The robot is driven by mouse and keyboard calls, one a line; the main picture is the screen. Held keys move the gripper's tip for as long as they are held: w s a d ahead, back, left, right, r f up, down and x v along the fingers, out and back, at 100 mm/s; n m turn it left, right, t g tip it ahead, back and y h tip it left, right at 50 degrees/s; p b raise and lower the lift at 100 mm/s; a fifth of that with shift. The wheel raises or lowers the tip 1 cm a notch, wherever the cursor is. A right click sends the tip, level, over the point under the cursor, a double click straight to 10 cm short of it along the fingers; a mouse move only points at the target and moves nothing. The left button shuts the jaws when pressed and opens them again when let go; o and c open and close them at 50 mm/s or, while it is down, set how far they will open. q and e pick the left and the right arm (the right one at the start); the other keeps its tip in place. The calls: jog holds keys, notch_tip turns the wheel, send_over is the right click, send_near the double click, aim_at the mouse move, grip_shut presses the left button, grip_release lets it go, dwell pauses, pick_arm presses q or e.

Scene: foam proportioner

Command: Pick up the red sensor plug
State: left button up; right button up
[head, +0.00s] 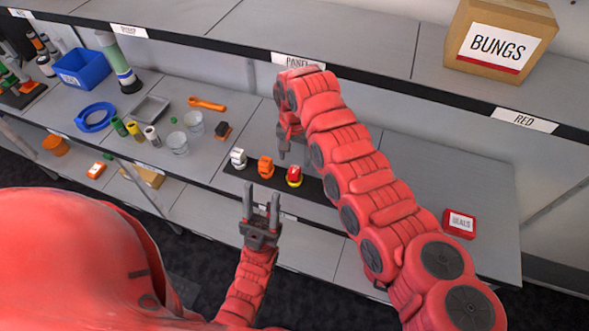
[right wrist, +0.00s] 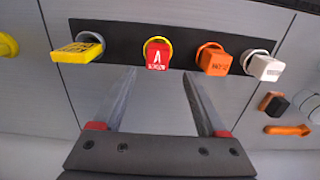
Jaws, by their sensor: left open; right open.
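The red sensor plug (head: 294,173) sits in a yellow ring at the black panel strip (head: 230,169) on the lower shelf. It also shows in the right wrist view (right wrist: 157,58), just beyond and between the fingertips. My right gripper (head: 283,150) is open above the strip, its fingers apart and empty; in the right wrist view the gripper (right wrist: 160,74) points at the red plug, apart from it as far as I can tell. My left gripper (head: 262,192) is open and empty in front of the shelf.
On the strip are an orange plug (right wrist: 213,61), a white plug (right wrist: 264,67) and a yellow plug (right wrist: 77,52); my right arm hides the yellow one in the head view. A bungs box (head: 498,37) stands on the upper shelf. A red seals box (head: 459,223) lies right.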

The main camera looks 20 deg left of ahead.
aim_at(295, 168)
jog(key=shift+s+f, duration=0.1)
jog(key=shift+f, duration=0.3)
jog(key=p, duration=0.1)
jog(key=f+p, duration=0.1)
jog(key=shift+s+d+f+p, duration=0.2)
jog(key=shift+s+f+p, duration=0.05)
jog(key=shift+p, duration=0.05)
notch_tip(295, 168, down, 3)
jog(key=shift+r, duration=0.2)
jog(key=shift+f, duration=0.45)
grip_shut()
